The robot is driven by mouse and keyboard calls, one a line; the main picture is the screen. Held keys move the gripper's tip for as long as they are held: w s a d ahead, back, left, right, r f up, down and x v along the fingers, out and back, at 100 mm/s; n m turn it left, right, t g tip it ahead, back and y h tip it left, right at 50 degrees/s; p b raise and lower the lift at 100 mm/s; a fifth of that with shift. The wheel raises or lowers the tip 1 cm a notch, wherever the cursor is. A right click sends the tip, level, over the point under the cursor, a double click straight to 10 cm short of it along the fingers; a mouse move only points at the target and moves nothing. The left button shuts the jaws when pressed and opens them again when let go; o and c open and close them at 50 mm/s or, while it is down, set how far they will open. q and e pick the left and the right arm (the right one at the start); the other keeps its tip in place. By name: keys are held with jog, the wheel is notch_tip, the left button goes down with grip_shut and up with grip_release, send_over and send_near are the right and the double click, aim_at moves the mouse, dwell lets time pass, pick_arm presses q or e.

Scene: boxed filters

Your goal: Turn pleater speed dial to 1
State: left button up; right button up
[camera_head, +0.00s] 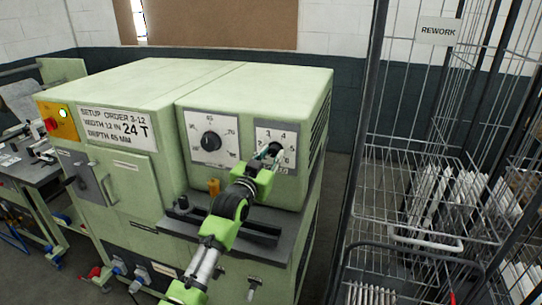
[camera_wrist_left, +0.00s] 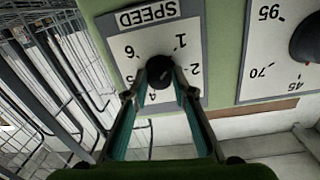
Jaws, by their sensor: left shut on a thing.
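The pleater (camera_head: 140,85) is a pale green machine with two dial plates on its front. The speed dial (camera_wrist_left: 158,66) is a black knob on a white plate marked SPEED (camera_wrist_left: 145,15), with numbers 1 to 6 around it. The wrist view shows this plate upside down. My left gripper (camera_wrist_left: 160,80) is shut on the speed dial, one finger on each side of it. In the head view my left gripper (camera_head: 268,158) reaches the right-hand plate (camera_head: 285,140) and covers much of the knob. I cannot make out where the knob points. My right gripper is not in view.
A second, larger black dial (camera_head: 210,141) sits left of the speed plate. A grey ledge (camera_head: 225,225) with a black bar juts out below. A wire rework cage (camera_head: 400,150) stands close on the right. A orange panel (camera_head: 60,118) with buttons is at the machine's left.

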pick_arm(q)
jog(key=shift+f, duration=0.15)
jog(key=o, duration=1.1)
jog(key=v, duration=1.2)
